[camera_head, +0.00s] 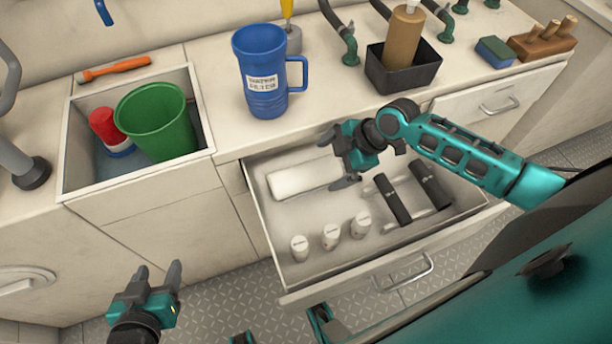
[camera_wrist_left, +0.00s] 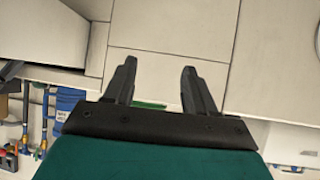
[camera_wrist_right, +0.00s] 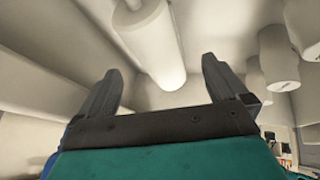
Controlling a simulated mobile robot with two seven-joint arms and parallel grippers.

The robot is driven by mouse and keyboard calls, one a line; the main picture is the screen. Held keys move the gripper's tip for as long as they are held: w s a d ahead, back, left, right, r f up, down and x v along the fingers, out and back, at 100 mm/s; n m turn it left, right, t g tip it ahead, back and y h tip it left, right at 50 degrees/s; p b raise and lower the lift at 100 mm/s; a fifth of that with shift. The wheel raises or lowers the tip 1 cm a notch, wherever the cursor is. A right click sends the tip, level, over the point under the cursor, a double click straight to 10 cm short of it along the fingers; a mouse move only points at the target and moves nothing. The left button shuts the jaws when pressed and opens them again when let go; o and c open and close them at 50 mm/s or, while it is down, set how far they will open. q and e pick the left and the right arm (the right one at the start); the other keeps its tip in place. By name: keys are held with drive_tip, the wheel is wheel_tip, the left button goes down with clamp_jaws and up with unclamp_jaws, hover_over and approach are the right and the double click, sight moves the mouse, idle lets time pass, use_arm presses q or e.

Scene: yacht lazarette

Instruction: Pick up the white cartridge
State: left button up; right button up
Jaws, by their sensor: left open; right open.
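The white cartridge (camera_head: 303,178) lies on its side in the open drawer (camera_head: 268,232), toward the back left. In the right wrist view a white cylinder (camera_wrist_right: 150,45), which looks like the cartridge, lies ahead and between the fingers. My right gripper (camera_head: 336,160) is over the drawer, at the cartridge's right end, open with nothing between its fingers. Whether a finger touches the cartridge cannot be told. My left gripper (camera_head: 158,270) is open and empty, low in front of the cabinets, well away from the drawer; its fingers also show in the left wrist view (camera_wrist_left: 158,85).
Several small white containers (camera_head: 331,236) stand at the drawer's front, with black cylinders (camera_head: 393,199) to the right. On the counter are a blue mug (camera_head: 262,72) and a black bin with a brown bottle (camera_head: 403,40). A sink at left holds a green bucket (camera_head: 155,120).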

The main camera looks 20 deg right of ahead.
sight(318, 169)
drive_tip(key=x, duration=0.3)
drive_tip(key=b+x, duration=0.1)
drive_tip(key=x, duration=0.3)
drive_tip(key=shift+w+b, duration=0.25)
drive_tip(key=shift+b, duration=0.05)
drive_tip(key=shift+r, duration=0.1)
drive_tip(key=c, duration=1.1)
drive_tip(key=shift+o, duration=0.2)
